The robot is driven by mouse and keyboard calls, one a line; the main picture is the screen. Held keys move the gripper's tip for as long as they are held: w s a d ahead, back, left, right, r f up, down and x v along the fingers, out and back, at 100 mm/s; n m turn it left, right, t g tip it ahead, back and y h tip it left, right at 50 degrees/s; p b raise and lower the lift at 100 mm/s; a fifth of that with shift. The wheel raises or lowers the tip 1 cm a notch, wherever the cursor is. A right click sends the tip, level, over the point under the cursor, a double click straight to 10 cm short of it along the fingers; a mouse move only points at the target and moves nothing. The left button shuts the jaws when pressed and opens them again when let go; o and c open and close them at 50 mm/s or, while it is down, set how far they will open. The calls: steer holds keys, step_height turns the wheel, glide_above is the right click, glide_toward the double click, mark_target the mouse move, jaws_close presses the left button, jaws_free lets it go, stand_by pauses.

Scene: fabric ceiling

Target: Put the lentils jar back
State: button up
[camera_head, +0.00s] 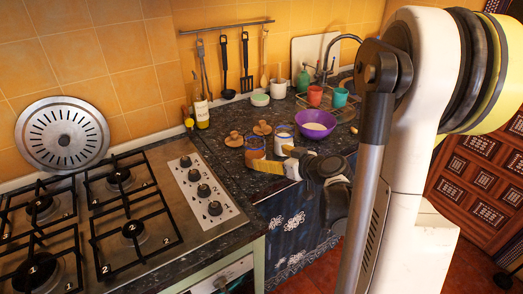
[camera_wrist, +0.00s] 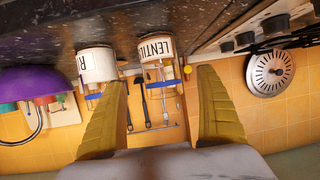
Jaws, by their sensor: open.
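The lentils jar (camera_wrist: 157,48), with a white label reading "LENTIL", shows upside down in the wrist view, between and beyond my fingers. In the head view the lentils jar (camera_head: 255,146) stands on the dark counter, with reddish-brown contents and no lid on it. My gripper (camera_head: 268,157) is open, its yellow fingers pointing at the jars from the counter's front side. In the wrist view my gripper (camera_wrist: 163,78) has nothing between its fingers, and a gap to the jar shows. My near finger partly covers the jar's lower part in the head view.
A second jar (camera_wrist: 97,65), its label starting with "R", stands close beside the lentils jar. Two wooden lids (camera_head: 234,138) lie behind them. A purple bowl (camera_head: 315,124) is to the right. The stove (camera_head: 130,215) is to the left. A bottle (camera_head: 201,112) stands near the wall.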

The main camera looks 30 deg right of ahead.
steer(key=shift+v, duration=1.2)
steer(key=s+a+r+g, duration=0.2)
steer(key=s+a, duration=0.1)
steer(key=a, duration=0.5)
steer(key=s+a+r+g, duration=0.1)
steer(key=s+a+g, duration=0.2)
steer(key=a, duration=0.4)
steer(key=s+a+r, duration=0.1)
steer(key=s+a, duration=0.1)
steer(key=s, duration=0.3)
steer(key=s+a+r+m+g+h, duration=0.1)
steer(key=s+a, duration=0.1)
steer(key=s, duration=0.3)
steer(key=shift+s+a+r+g, duration=0.25)
steer(key=shift+a+g, duration=0.05)
